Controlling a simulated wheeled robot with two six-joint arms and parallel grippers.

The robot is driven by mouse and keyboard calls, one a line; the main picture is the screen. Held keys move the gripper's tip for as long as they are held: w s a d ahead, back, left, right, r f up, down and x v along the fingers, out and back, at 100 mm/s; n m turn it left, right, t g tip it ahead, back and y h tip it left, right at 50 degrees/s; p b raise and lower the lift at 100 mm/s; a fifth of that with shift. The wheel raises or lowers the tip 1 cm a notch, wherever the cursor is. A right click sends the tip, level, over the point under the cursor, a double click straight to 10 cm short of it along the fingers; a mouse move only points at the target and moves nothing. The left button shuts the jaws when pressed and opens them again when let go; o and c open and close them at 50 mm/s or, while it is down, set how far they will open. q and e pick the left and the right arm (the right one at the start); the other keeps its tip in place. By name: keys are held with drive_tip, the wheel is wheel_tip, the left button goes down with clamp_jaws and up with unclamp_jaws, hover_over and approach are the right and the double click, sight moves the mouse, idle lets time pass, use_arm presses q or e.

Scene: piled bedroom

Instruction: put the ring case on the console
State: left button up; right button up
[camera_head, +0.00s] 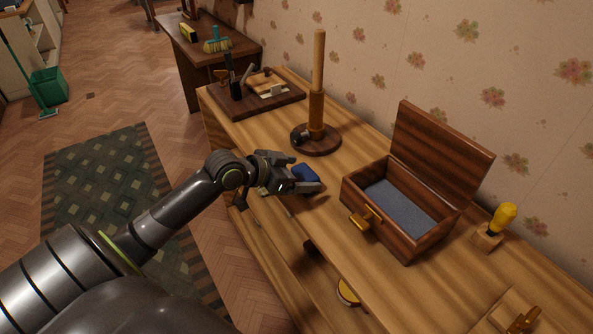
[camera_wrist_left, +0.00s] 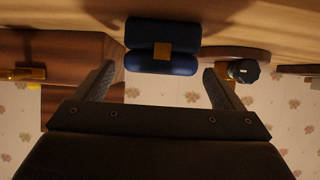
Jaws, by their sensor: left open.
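The ring case is a small blue rounded box (camera_head: 306,173) on the light wooden top (camera_head: 345,155) in the head view. In the wrist view the case (camera_wrist_left: 150,32) shows a gold clasp and lies just ahead of my fingertips, roughly between their lines. My left gripper (camera_head: 305,187) is open and close beside the case, low over the front edge of the top; its fingertips also show in the wrist view (camera_wrist_left: 158,72). It partly hides the case in the head view. I cannot tell which piece of furniture is the console. My right gripper is out of view.
An open wooden box (camera_head: 383,222) with grey lining stands right of the case. A post on a round base (camera_head: 316,110) stands behind it. A dark tray (camera_head: 238,103) is at the far end, and a yellow-handled tool (camera_head: 503,215) at right. A dark table (camera_head: 190,58) stands beyond.

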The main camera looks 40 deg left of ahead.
use_arm(q)
drive_tip(key=shift+r, duration=0.2)
drive_tip(key=shift+s+a, duration=0.1)
drive_tip(key=shift+s, duration=0.05)
drive_tip(key=p+v, duration=0.3)
drive_tip(key=v, duration=0.8)
drive_tip(key=shift+s+r+p, duration=0.2)
drive_tip(key=shift+s+p, duration=0.1)
drive_tip(key=shift+p, duration=0.05)
drive_tip(key=shift+a, duration=0.1)
